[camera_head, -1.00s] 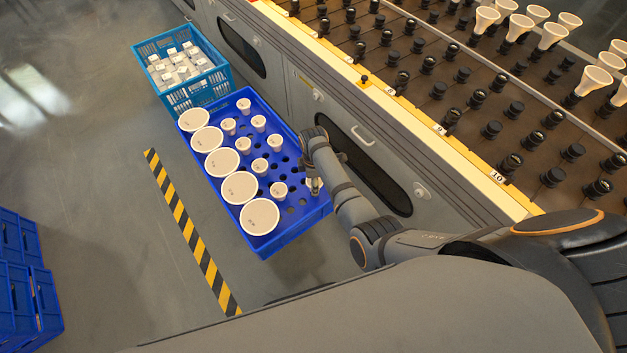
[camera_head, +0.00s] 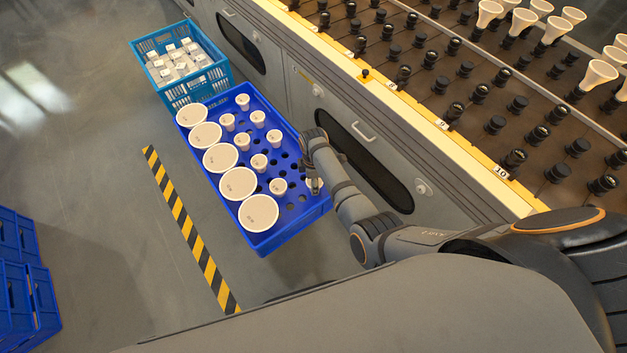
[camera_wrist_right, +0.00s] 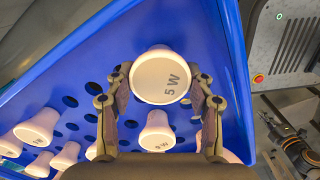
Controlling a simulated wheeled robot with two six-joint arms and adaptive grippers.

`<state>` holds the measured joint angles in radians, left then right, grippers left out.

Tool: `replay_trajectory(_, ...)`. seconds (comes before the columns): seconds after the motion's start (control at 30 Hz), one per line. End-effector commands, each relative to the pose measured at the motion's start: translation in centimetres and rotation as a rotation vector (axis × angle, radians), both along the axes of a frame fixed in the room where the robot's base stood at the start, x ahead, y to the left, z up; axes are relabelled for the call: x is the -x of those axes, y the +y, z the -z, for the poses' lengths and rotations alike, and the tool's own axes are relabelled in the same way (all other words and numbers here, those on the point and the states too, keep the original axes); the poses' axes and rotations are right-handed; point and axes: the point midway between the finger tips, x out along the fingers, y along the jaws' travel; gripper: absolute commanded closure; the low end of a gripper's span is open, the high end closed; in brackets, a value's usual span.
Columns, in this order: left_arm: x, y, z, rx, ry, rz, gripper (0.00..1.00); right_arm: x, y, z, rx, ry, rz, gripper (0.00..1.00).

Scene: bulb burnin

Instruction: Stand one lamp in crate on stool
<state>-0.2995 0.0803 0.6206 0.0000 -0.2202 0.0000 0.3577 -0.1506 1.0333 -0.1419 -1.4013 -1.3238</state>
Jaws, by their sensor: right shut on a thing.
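The blue crate (camera_head: 288,238) has a perforated floor and holds five large round white lamps along its left side, the nearest (camera_head: 259,212) at the front corner. Several small white lamps (camera_head: 278,186) stand in its holes to the right. The stool under it is hidden. My right gripper (camera_head: 315,186) is at the crate's right side, low over the floor. In the right wrist view my right gripper (camera_wrist_right: 162,88) is shut on a small white lamp marked 5 W (camera_wrist_right: 160,76), its face toward the camera. Its lower end is hidden. My left gripper is out of view.
A lighter blue crate (camera_head: 172,97) with small white boxes stands behind. A rack (camera_head: 470,110) of black sockets, some holding white lamps, runs along the right above grey cabinets. Blue crates (camera_head: 22,290) stand at lower left. Floor left of the striped tape (camera_head: 190,230) is clear.

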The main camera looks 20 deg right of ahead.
Motion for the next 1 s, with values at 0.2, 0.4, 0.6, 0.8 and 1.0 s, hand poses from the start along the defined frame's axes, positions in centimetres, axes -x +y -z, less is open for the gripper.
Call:
replay_trajectory(0.2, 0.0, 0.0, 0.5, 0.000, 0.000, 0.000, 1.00, 0.0, 0.0, 0.8, 0.000, 0.000, 0.000, 0.78)
replay_trajectory(0.4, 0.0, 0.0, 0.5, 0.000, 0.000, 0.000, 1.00, 0.0, 0.0, 0.8, 0.000, 0.000, 0.000, 0.29)
replay_trajectory(0.6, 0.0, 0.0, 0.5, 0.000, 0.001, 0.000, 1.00, 0.0, 0.0, 0.8, 0.000, 0.000, 0.000, 0.20)
replay_trajectory(0.8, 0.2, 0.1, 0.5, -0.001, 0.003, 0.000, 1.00, 0.0, 0.0, 0.6, 0.000, -0.001, 0.000, 0.20)
replay_trajectory(1.0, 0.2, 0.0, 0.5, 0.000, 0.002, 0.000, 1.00, -0.1, 0.0, -2.5, 0.000, -0.004, 0.001, 0.20)
